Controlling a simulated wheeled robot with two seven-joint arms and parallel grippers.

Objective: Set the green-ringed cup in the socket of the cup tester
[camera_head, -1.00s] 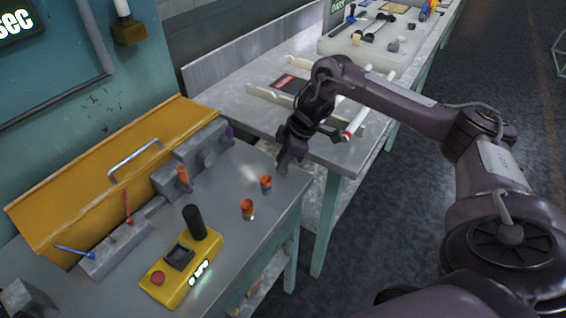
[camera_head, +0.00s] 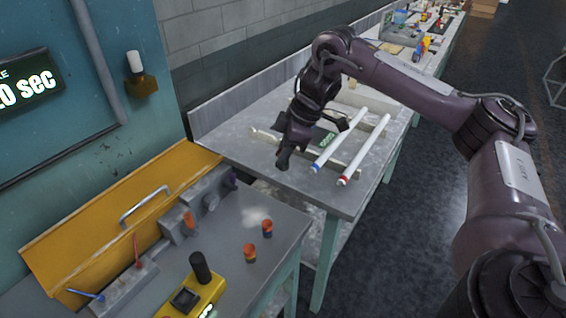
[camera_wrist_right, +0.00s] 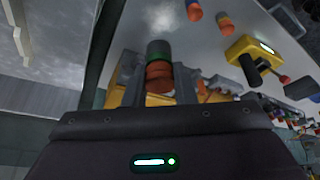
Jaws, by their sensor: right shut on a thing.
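My right gripper (camera_head: 284,160) hangs in the air near the far bench's near-left edge, with its fingers pointing down. In the right wrist view its jaws (camera_wrist_right: 158,88) are shut on an orange cup with a green ring (camera_wrist_right: 158,50). The head view does not show this cup clearly. The cup tester (camera_head: 205,300) is a yellow box at the bottom of the head view, partly cut off. It has a black square socket (camera_head: 185,298) and a black upright cylinder (camera_head: 200,267). The tester also shows in the wrist view (camera_wrist_right: 247,47), apart from the held cup. My left gripper is out of view.
Two other orange cups with coloured rings (camera_head: 250,252) (camera_head: 267,228) stand on the near bench. A yellow panel with a handle (camera_head: 125,215) and grey fixtures line its back. White tubes (camera_head: 365,148) lie on a rack on the far bench.

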